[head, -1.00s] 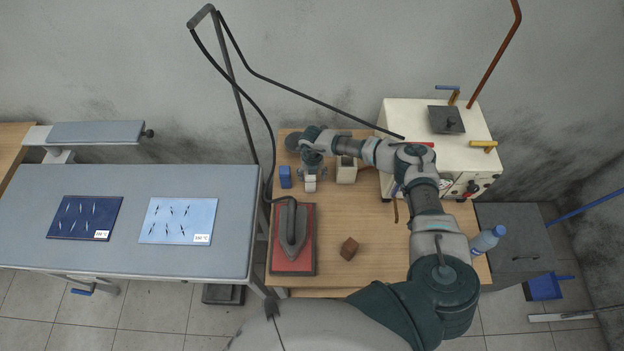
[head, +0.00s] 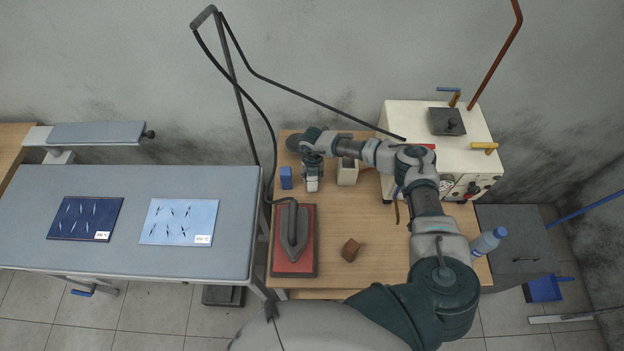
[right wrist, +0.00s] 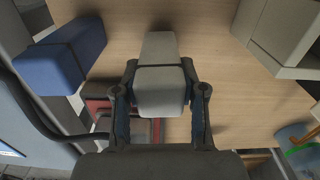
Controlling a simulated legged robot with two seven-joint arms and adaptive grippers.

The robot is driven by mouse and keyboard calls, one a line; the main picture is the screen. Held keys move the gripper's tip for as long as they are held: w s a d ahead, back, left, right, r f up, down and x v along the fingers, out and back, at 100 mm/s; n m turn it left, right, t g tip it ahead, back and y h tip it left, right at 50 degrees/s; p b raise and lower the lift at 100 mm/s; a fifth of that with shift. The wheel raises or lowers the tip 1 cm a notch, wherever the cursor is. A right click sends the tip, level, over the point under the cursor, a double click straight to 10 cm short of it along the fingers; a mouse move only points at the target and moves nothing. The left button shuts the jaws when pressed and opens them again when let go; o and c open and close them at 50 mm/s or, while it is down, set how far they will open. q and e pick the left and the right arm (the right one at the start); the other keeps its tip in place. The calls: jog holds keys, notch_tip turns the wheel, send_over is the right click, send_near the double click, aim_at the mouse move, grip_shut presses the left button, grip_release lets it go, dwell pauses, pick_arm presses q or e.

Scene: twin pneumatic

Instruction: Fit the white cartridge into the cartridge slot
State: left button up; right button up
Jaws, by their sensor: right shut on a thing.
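The white cartridge (head: 312,185) is a pale block near the back left of the wooden table. My right gripper (head: 312,175) is above it and shut on it. In the right wrist view, the cartridge (right wrist: 160,90) sits between the two dark fingers, with a dark line across it. I cannot tell whether it touches the table. A beige box (head: 347,174) with a dark opening on top stands just to its right and may be the cartridge slot. It also shows in the right wrist view (right wrist: 285,30). My left gripper is not in view.
A blue block (head: 286,178) stands close to the left of my gripper. An iron (head: 292,230) on a red pad is in front. A brown block (head: 350,250) lies on the table. A white machine (head: 420,120) and a bottle (head: 488,240) are to the right.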

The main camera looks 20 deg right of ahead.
jog(key=r+b, duration=0.1)
jog(key=r, duration=0.6)
jog(key=shift+a+r, duration=0.1)
jog(key=shift+a, duration=0.1)
jog(key=shift+w+d+r+b, duration=0.25)
jog(key=shift+d+r+b, duration=0.35)
jog(key=shift+r+b, duration=0.25)
jog(key=s+d+r+b, duration=0.1)
jog(key=d+r+b, duration=0.15)
jog(key=d, duration=0.35)
jog(key=d+r+b, duration=0.2)
jog(key=d+b, duration=0.2)
jog(key=d, duration=0.3)
jog(key=shift+m, duration=0.5)
jog(key=f, duration=0.9)
jog(key=shift+s+d+f, duration=0.1)
jog(key=shift+s+d, duration=0.1)
jog(key=shift+d, duration=0.1)
jog(key=o, duration=1.2)
jog(key=shift+o, duration=0.2)
